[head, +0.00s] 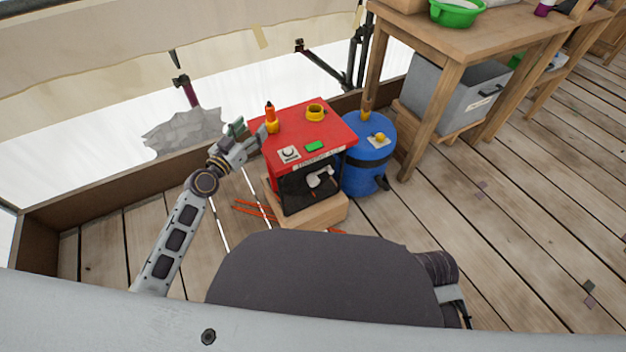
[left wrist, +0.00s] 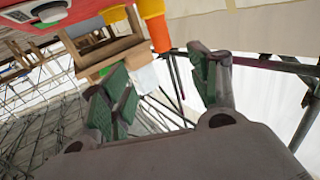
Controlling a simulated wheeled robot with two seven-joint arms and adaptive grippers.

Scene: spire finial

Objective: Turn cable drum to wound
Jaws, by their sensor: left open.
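A red-topped box (head: 325,132) with a dark front stands on a wooden block. Its top carries a white dial plate (head: 288,154) and a green button (head: 314,146). A pale, curved handle-like part (head: 320,177) shows in the dark front recess; I cannot tell whether it belongs to the cable drum. No part is clearly recognisable as that drum. My left gripper (head: 250,135) is open and empty by the box's left edge, near an orange-and-yellow bottle (head: 271,119). Its green-padded fingers (left wrist: 162,78) are spread in the left wrist view. My right gripper is not in view.
A yellow ring-shaped item (head: 315,111) sits on the red top. A blue barrel (head: 368,167) stands against the box's right side. A wooden workbench (head: 459,45) and grey bin (head: 438,112) are farther right. Orange rods (head: 254,209) lie on the planks. Right floor is mostly clear.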

